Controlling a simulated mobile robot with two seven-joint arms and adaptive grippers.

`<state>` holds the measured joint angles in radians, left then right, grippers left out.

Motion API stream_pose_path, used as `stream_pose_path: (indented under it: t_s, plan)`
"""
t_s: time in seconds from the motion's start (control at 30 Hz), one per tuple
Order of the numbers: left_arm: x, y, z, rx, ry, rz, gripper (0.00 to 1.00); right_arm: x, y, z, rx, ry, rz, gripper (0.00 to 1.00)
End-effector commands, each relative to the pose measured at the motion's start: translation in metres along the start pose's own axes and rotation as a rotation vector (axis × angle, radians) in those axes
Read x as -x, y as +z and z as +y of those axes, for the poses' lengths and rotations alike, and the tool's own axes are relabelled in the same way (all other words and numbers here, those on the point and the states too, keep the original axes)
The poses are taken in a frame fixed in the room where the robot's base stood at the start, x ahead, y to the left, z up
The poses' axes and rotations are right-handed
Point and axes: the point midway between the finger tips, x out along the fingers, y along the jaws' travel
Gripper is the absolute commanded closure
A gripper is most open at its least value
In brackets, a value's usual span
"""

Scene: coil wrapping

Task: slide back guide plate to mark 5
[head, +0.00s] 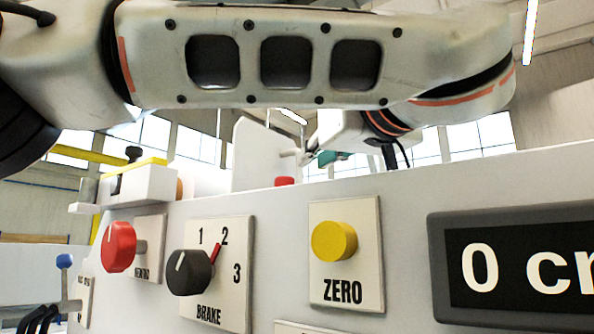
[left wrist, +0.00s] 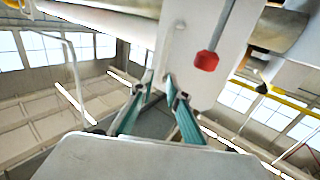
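A white upright plate (head: 258,155), apparently the guide plate, stands behind the top of the machine panel in the head view. A short light peg (head: 288,153) sticks out from its right side. A red knob (head: 284,181) shows at its foot. My left gripper (head: 309,158) is just right of the peg, partly hidden. In the left wrist view its teal fingers (left wrist: 160,78) have a narrow gap between the tips, close to the plate's edge (left wrist: 190,75). Whether they touch it is unclear. No mark 5 is readable. My right gripper is out of view.
The panel carries a red knob (head: 119,247), a black brake knob (head: 190,272) pointing near 2, a yellow ZERO button (head: 334,241) and a display (head: 520,270) reading 0 cm. A blue-tipped lever (head: 65,262) stands at left. My left arm spans the top.

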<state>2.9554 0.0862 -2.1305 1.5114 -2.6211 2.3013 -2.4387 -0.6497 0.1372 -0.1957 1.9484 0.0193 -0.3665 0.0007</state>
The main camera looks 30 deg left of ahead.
Motion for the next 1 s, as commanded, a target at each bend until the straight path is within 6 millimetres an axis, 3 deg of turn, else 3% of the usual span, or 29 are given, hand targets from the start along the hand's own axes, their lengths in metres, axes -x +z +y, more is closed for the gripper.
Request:
stream_pose_path:
  t_s: [0.17,0.53,0.97,1.0]
  plan:
    - [-0.013,-0.002,-0.005,-0.001,-0.019,0.005,0.84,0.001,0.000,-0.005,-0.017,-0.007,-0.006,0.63]
    - [-0.067,-0.001,-0.004,0.000,-0.013,0.000,0.84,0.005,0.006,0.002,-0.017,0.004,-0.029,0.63]
    - [-0.077,0.000,-0.004,0.001,-0.013,0.002,0.84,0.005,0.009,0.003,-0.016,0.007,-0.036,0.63]
    - [-0.077,0.000,-0.004,0.001,-0.013,0.002,0.95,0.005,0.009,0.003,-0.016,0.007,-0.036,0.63]
